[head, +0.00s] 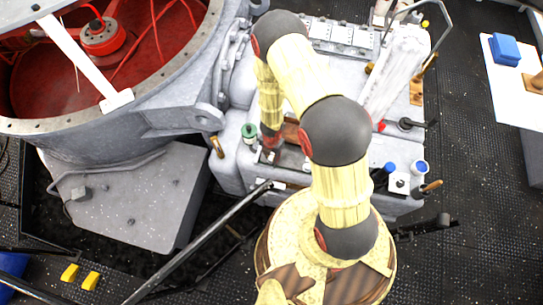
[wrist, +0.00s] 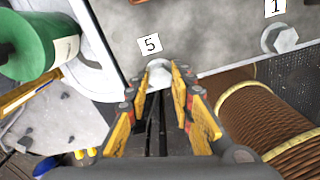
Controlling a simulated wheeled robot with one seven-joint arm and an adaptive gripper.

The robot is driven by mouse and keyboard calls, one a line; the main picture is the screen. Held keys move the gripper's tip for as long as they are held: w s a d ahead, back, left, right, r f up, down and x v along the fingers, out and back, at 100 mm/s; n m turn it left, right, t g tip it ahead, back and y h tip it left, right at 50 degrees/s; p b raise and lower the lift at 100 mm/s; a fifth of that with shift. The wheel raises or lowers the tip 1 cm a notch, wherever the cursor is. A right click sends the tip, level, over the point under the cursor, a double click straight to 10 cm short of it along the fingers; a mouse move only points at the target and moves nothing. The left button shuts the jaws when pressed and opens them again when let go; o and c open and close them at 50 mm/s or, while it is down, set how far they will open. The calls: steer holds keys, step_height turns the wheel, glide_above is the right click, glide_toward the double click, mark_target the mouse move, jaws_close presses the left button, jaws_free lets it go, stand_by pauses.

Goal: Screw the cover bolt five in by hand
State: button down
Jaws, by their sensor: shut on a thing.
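Bolt five, a pale bolt head (wrist: 158,69), stands beside the white tag marked 5 (wrist: 150,45) in the wrist view. My gripper (wrist: 160,80), with yellow and dark fingers, is shut on this bolt head, one finger on each side. The bolt's shank is hidden, so I cannot tell how deep it sits. In the head view my arm reaches down to the grey machine housing (head: 235,160), and its own links hide the bolt and most of the gripper.
A hex bolt (wrist: 285,40) stands by a tag marked 1. A green cylinder (wrist: 28,45) is at the left, and a brown ribbed roll (wrist: 265,118) lies close to the right of my gripper. The red-lined open drum (head: 140,60) stands left of the housing.

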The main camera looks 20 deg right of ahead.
steer(key=shift+w+r, duration=0.15)
steer(key=shift+w, duration=0.15)
steer(key=c, duration=1.9)
jaws_free()
steer(key=o, duration=0.4)
steer(key=shift+s, duration=0.2)
steer(key=shift+c, duration=0.2)
steer(key=shift+r, duration=3.65)
